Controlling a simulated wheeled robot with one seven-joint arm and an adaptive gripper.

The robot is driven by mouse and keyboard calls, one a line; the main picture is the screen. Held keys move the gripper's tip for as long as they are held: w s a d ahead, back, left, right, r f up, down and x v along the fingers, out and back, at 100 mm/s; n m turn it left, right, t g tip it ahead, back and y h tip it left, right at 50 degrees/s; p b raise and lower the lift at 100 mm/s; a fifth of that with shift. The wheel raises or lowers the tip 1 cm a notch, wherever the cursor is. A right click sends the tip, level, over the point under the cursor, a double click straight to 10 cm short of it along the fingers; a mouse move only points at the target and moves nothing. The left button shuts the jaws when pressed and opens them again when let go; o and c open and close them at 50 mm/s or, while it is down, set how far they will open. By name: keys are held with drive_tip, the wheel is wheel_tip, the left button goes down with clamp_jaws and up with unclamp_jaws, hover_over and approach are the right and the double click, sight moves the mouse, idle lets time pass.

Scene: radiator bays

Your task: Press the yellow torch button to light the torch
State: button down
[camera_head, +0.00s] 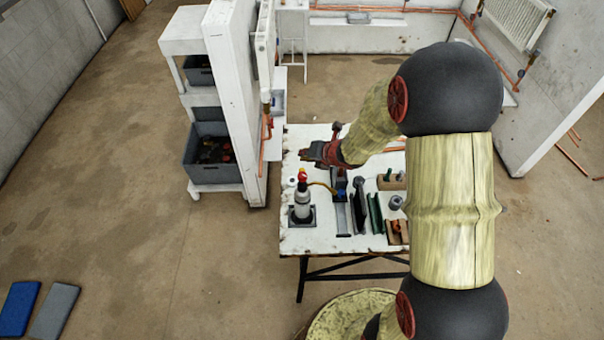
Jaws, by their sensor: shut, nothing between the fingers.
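A grey gas cylinder (302,202) with a red top stands upright in a dark square holder at the left of the white work table (290,240). A small yellow spot (301,170) shows at its top; I cannot tell whether it is the torch button. An orange-yellow hose (322,187) runs right from the cylinder to a dark stand (340,185) with a small blue part, probably where the torch sits. No flame shows. My gripper (306,153), dark and red, is shut and empty. In the picture it is just above the cylinder top, pointing left; its height is unclear.
Dark and green channel-shaped pieces (376,213), a round grey part (395,202) and wooden blocks (397,233) crowd the table's right side. A white partition with shelves and grey bins (208,172) stands close on the left. The floor at left is mostly clear.

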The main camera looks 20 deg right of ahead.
drive_tip(key=shift+f+b, duration=1.45)
drive_tip(key=shift+f, duration=0.35)
drive_tip(key=shift+f, duration=0.2)
drive_tip(key=shift+f+b, duration=0.2)
drive_tip(key=shift+b, duration=0.35)
drive_tip(key=shift+f+b, duration=0.45)
drive_tip(key=shift+b, duration=0.1)
idle(0.4)
idle(0.3)
drive_tip(key=shift+r+p, duration=0.65)
drive_tip(key=shift+r, duration=0.25)
wheel_tip(320, 180, up, 5)
drive_tip(key=p, duration=0.4)
